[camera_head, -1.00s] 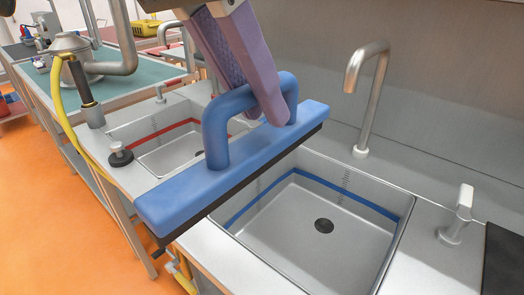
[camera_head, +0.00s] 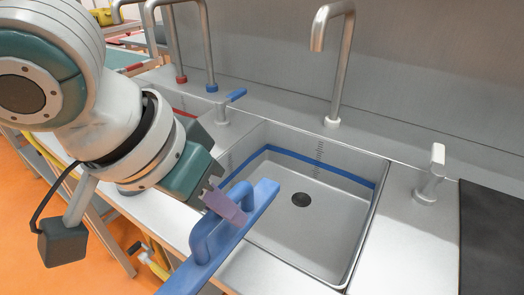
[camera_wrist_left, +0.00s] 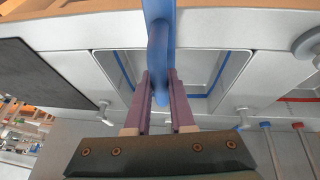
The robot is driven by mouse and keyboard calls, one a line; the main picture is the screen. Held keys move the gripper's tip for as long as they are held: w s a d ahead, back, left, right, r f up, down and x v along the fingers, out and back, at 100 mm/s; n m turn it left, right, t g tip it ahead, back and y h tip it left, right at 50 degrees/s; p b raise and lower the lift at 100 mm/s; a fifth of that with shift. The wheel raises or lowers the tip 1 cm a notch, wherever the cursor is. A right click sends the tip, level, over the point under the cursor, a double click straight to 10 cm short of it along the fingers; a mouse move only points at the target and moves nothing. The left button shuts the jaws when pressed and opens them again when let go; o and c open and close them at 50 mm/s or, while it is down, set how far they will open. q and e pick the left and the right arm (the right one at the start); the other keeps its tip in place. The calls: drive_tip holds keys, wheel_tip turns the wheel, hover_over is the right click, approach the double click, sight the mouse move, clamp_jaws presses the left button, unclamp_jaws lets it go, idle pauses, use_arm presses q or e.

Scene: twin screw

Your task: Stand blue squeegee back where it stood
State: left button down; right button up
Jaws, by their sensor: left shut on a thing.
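The blue squeegee (camera_head: 216,247) is a long bar with a looped handle on one face. My left gripper (camera_head: 224,208) has its purple fingers shut on that handle. In the head view the squeegee slants from the bottom edge up to the near left rim of the blue-lined sink. In the left wrist view the squeegee (camera_wrist_left: 160,60) runs up between the fingers of my left gripper (camera_wrist_left: 159,92), and its far end is cut off. Whether the squeegee touches the counter cannot be told. My right gripper is not in view.
The sink (camera_head: 300,222) with a blue stripe is empty, with a round drain. A faucet (camera_head: 333,70) rises behind it. A lever tap (camera_head: 431,175) and a dark mat (camera_head: 490,240) are to the right. A blue-handled tap (camera_head: 225,105) stands at the back left.

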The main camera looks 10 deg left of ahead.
use_arm(q)
drive_tip(key=shift+f, duration=0.95)
drive_tip(key=shift+f, duration=0.15)
drive_tip(key=c, duration=0.8)
unclamp_jaws()
drive_tip(key=shift+o, duration=0.2)
drive_tip(key=s+r+m+h+p, duration=0.1)
drive_tip(key=s+r+p, duration=0.1)
drive_tip(key=s+r, duration=0.6)
drive_tip(key=s+a+f+n+y, duration=0.2)
drive_tip(key=s+a+f+y, duration=0.1)
drive_tip(key=s+a+f, duration=0.3)
drive_tip(key=shift+s+a+f+n+g+y, duration=0.2)
drive_tip(key=shift+s+a+n+g+y, duration=0.15)
drive_tip(key=shift+s+a, duration=0.75)
